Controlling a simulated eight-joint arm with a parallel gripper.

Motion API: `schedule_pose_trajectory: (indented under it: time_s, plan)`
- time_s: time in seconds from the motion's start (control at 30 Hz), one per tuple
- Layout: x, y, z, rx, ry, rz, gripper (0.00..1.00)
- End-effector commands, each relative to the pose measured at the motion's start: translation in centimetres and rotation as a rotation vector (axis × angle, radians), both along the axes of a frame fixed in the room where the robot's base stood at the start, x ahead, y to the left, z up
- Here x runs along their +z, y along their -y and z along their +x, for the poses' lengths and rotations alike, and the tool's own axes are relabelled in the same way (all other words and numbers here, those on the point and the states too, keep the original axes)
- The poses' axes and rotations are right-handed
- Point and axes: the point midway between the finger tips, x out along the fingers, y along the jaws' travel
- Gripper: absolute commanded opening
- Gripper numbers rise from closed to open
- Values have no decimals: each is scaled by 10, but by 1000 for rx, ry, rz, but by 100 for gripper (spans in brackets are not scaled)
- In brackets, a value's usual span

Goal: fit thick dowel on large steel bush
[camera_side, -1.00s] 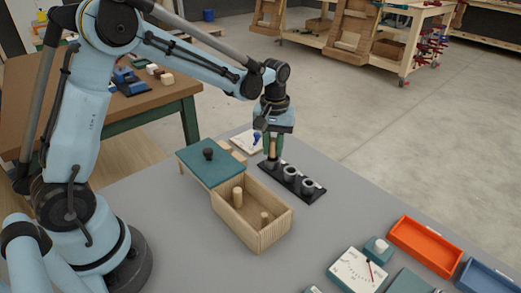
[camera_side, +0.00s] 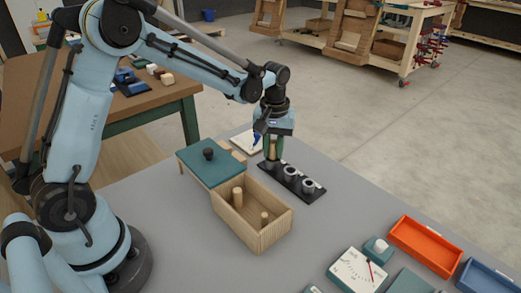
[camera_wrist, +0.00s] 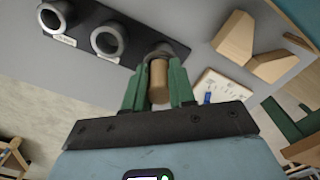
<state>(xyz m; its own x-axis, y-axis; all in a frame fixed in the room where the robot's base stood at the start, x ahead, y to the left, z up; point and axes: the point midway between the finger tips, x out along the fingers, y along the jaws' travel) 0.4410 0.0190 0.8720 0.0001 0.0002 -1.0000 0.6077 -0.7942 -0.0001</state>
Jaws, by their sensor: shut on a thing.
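My gripper (camera_wrist: 158,92) is shut on a light wooden dowel, the thick dowel (camera_wrist: 158,82), which stands upright between the green jaws. In the side view my gripper (camera_side: 272,150) is over the left end of a black strip (camera_side: 299,183) that carries three grey steel bushes. The bush at that end (camera_wrist: 160,48) is mostly hidden behind the dowel and jaws. I cannot tell whether the dowel's lower end is in it or just above it. The middle bush (camera_side: 291,174) and the right bush (camera_side: 308,186) are empty. Which is the large one is hard to tell.
Orange (camera_side: 425,247) and blue (camera_side: 480,278) trays and a dial box (camera_side: 357,270) stand at the right front.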

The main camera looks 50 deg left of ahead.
Motion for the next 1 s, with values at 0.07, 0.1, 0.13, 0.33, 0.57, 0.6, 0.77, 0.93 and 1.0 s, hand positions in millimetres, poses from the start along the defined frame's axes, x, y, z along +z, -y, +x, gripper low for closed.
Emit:
schedule_pose_trajectory:
  time_s: [0.07, 0.1, 0.13, 0.33, 0.57, 0.6, 0.77, 0.93, 1.0]
  plan:
    - [-2, 0, 0, 0, 0, 0, 0]
    - [-2, 0, 0, 0, 0, 0, 0]
    - [-3, 0, 0, 0, 0, 0, 0]
    - [-6, 0, 0, 0, 0, 0, 0]
    - [-6, 0, 0, 0, 0, 0, 0]
    - [-5, 0, 0, 0, 0, 0, 0]
    - [-3, 0, 0, 0, 0, 0, 0]
    - [0, 0, 0, 0, 0, 0, 0]
    - [1, 0, 0, 0, 0, 0, 0]
